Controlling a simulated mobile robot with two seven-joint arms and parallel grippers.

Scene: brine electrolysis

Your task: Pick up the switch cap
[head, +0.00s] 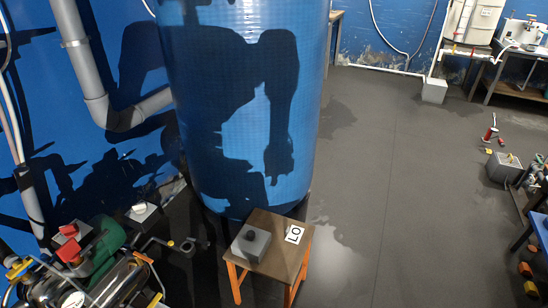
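A small wooden stool (276,261) with orange legs stands in front of the large blue tank. On its left part sits a grey box (258,248) with a round black knob-like piece (250,235) on top, which may be the switch cap; I cannot tell for sure. Neither of my grippers shows in the head view. Only a dark, robot-like shadow falls on the tank.
The blue tank (245,110) rises right behind the stool. Green and metal machinery (100,270) with red parts fills the lower left, near a grey box (143,213). The dark floor (390,190) right of the stool is open. Equipment stands at the right edge.

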